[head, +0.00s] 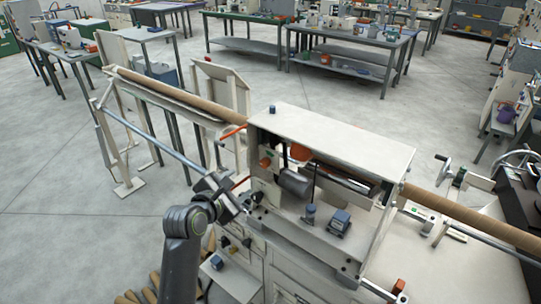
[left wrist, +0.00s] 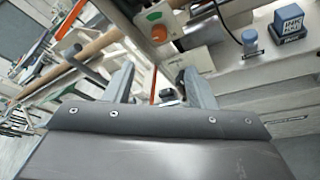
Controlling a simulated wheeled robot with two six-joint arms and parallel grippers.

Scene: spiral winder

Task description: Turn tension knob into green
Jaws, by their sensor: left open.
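The spiral winder (head: 340,135) is a pale machine with a long brown tube running through it. In the left wrist view, an orange knob (left wrist: 158,33) with a green patch (left wrist: 153,15) sits on its pale panel, above and beyond my fingertips. A small dark knob-like part (left wrist: 168,94) shows between my fingers; I cannot tell which of these is the tension knob. My left gripper (head: 240,197) is at the machine's left end, and in the left wrist view (left wrist: 158,72) its two fingers are apart. Nothing is clearly held. My right gripper is out of view.
Blue-topped blocks (head: 340,222) stand on the machine's front ledge and also show in the left wrist view (left wrist: 288,20). The brown tube (head: 170,93) and a rail run off to the left. Grey workbenches (head: 345,65) stand behind. Open floor (head: 60,190) lies left.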

